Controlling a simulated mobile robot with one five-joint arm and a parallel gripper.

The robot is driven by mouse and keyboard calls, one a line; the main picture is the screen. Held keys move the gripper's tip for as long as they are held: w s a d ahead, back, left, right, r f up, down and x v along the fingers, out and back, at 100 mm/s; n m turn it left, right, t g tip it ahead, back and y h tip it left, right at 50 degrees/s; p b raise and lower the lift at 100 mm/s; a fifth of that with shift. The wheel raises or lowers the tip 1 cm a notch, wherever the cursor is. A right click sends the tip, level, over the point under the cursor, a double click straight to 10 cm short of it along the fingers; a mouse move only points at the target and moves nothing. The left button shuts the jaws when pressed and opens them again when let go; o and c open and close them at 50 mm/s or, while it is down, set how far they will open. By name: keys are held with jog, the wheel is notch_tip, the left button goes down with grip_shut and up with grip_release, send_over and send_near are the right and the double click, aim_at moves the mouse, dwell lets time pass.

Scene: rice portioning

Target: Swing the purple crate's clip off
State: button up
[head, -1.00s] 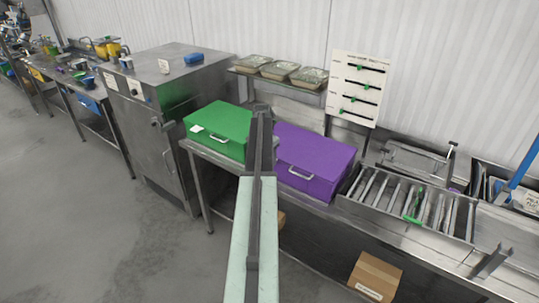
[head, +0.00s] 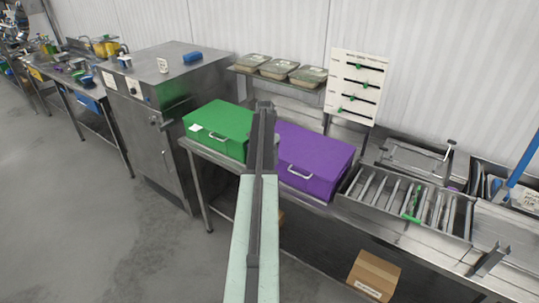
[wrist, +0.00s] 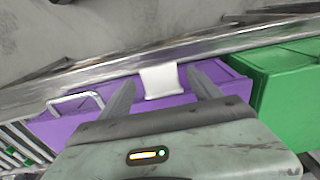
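The purple crate (head: 315,158) stands shut on the steel bench, right of the green crate (head: 222,128), its metal handle (head: 300,172) facing the front. In the wrist view the purple crate (wrist: 65,125) lies under my gripper, seen from the opposite way round. A white piece, apparently its clip (wrist: 160,80), sits at the crate's front edge. My gripper (wrist: 162,88) is open, with one dark finger on each side of the white piece. I cannot tell whether either finger touches it. In the head view my arm hides the clip and the crate's left end.
The green crate (wrist: 285,80) is close beside the gripper in the wrist view. A slotted steel rack (head: 405,205) stands right of the purple crate. Foil trays (head: 278,68) sit on a shelf behind. A cardboard box (head: 375,275) is below the bench.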

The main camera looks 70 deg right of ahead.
jog(key=r+p, duration=0.7)
jog(key=shift+a+r+p, duration=0.2)
jog(key=shift+r+p, duration=0.2)
